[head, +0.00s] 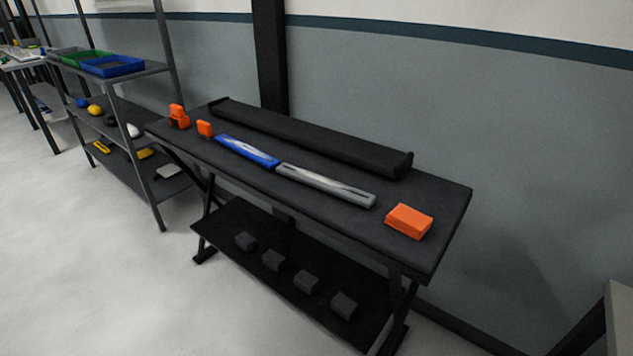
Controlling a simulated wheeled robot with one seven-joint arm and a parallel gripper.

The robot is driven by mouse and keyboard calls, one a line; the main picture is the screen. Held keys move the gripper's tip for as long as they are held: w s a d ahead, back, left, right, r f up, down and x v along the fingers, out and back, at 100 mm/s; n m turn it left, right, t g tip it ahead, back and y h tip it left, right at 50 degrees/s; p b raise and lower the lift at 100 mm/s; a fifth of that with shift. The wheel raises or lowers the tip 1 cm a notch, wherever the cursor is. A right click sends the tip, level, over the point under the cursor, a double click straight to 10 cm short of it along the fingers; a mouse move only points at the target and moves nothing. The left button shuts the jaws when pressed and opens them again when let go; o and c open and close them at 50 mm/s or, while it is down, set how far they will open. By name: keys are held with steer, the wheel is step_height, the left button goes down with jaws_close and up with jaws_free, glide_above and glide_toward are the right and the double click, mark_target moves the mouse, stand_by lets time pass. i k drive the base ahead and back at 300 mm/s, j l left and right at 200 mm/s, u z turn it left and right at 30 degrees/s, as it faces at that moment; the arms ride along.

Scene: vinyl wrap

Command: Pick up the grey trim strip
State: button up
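The grey trim strip (325,185) lies flat on the dark table (440,210), along its front half. Its left end is close to or touching the right end of a blue strip (247,151); I cannot tell which. Both strips have a pale patch along the top. A long black bar (310,135) lies behind them, toward the wall. My gripper is not in view.
An orange block (409,221) sits right of the grey strip, and small orange items (179,117) stand at the table's left end. Dark blocks (307,281) lie on the lower shelf. A rack with a blue tray (112,66) stands left. The floor in front is clear.

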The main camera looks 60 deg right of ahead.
mark_target(346, 191)
steer(key=z, duration=1.15)
steer(key=i+l+z, duration=0.3)
steer(key=i, duration=0.15)
steer(key=i+l+z, duration=0.35)
steer(key=i+j, duration=0.1)
